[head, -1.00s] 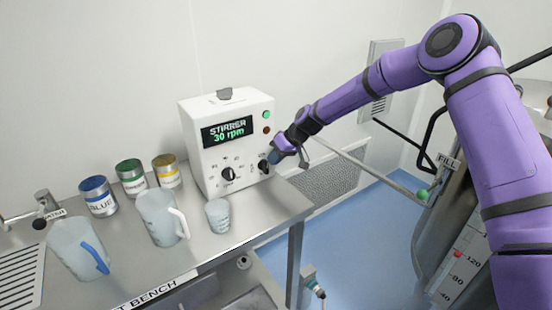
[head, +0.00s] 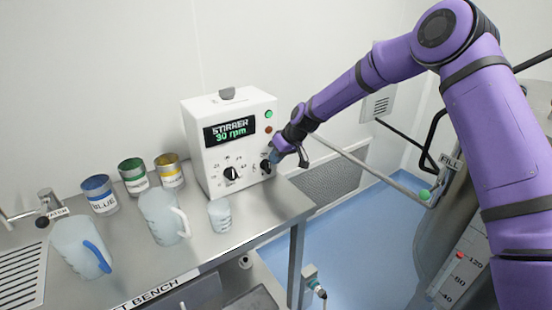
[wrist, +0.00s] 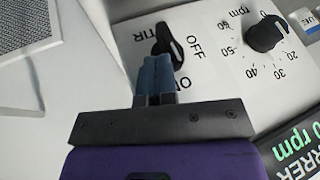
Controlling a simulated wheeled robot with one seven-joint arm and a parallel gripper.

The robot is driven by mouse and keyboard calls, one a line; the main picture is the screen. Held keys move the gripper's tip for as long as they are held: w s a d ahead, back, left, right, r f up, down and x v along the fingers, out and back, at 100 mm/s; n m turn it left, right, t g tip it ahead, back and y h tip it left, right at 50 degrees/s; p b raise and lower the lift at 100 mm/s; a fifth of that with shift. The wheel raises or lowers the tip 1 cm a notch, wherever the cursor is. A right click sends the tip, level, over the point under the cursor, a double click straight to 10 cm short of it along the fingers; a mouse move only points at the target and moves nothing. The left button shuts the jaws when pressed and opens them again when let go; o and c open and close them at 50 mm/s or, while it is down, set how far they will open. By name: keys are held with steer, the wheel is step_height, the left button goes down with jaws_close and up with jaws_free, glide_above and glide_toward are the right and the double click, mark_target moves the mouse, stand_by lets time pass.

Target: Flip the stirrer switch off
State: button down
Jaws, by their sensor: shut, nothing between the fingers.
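The white stirrer box (head: 213,160) stands on the steel bench, its display (head: 230,131) reading "STIRRER 30 rpm". The black stirrer switch (head: 265,166) is at the lower right of its front face. Part of the switch is hidden behind the fingers.
The rpm knob (wrist: 265,35) sits beside the switch, near my gripper. A small beaker (head: 220,215), a jug (head: 162,217) and another with a blue handle (head: 78,247) stand on the bench. Several paint cans stand behind them. A steel tank with a rail (head: 375,170) is at right.

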mark_target(266, 163)
steer(key=shift+s+a+r, duration=0.1)
steer(key=shift+a, duration=0.1)
steer(key=shift+s+a+r+n+t+h, duration=0.1)
steer(key=shift+s+a+n+t+h, duration=0.25)
steer(key=shift+t+h, duration=0.5)
steer(key=shift+s+a+r+n+t+h, duration=0.15)
steer(key=shift+a+t+h, duration=0.3)
steer(key=shift+h, duration=0.7)
steer(key=shift+s+a+n+t+h, duration=0.35)
steer(key=shift+t+h, duration=0.35)
steer(key=shift+h, duration=0.3)
steer(key=t+h, duration=0.1)
steer(key=a+t+h, duration=0.1)
steer(key=s+n+t+h, duration=0.1)
steer(key=h, duration=0.1)
steer(key=shift+a+f, duration=0.25)
steer(key=shift+f, duration=0.1)
steer(key=shift+a+f+t+h, duration=0.15)
steer(key=shift+t+h, duration=0.35)
steer(key=shift+r, duration=0.2)
